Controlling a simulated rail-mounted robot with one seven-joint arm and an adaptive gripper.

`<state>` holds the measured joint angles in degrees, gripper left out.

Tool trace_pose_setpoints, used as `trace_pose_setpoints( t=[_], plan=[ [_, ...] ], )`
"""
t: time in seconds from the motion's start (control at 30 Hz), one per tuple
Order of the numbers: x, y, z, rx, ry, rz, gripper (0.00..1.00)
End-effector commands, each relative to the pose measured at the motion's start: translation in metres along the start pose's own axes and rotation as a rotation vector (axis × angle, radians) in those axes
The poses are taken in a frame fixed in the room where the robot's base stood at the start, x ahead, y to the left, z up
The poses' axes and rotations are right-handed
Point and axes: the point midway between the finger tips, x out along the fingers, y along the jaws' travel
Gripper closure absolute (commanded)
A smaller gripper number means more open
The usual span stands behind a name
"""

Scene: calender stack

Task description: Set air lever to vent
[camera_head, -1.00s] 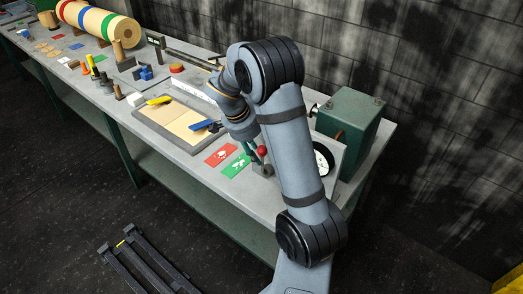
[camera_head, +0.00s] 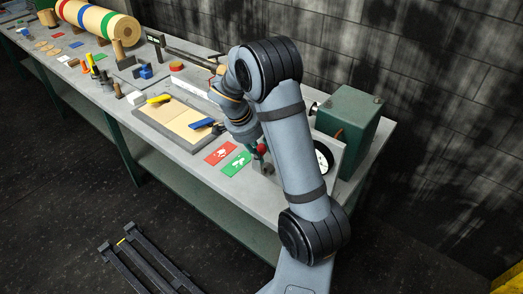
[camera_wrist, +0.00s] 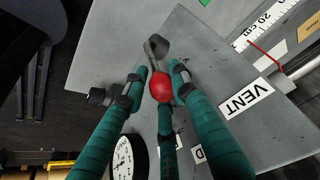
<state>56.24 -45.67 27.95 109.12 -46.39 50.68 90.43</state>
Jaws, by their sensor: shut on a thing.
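The air lever is a thin metal rod with a red ball knob (camera_wrist: 160,86). The rod runs from the knob to a dark pivot piece (camera_wrist: 157,45) on a grey plate. My gripper (camera_wrist: 160,75) has teal fingers closed around the lever by the knob. A white VENT label (camera_wrist: 244,99) lies on the plate to the right of the knob, clear of it. Another label near my fingers is mostly hidden. In the head view the red knob (camera_head: 262,148) shows beside my gripper, which is partly hidden by my arm.
A round white-faced gauge (camera_wrist: 128,158) is close to my fingers. In the head view a green box (camera_head: 347,125) stands behind my arm. Red (camera_head: 220,153) and green (camera_head: 236,164) cards lie to the left of the lever on the grey bench.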

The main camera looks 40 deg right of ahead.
Motion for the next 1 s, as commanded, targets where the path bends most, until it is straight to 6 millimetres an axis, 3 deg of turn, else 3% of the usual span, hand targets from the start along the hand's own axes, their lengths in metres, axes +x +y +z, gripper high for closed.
trace_pose_setpoints(
  t=[0.23,0.73,1.0],
  plan=[
    [0.0,0.0,0.002,-0.002,-0.002,0.001,1.0],
    [0.0,-0.001,0.003,-0.005,-0.001,0.009,1.0],
    [-0.002,-0.013,0.005,-0.043,0.018,0.102,1.0]
  ],
)
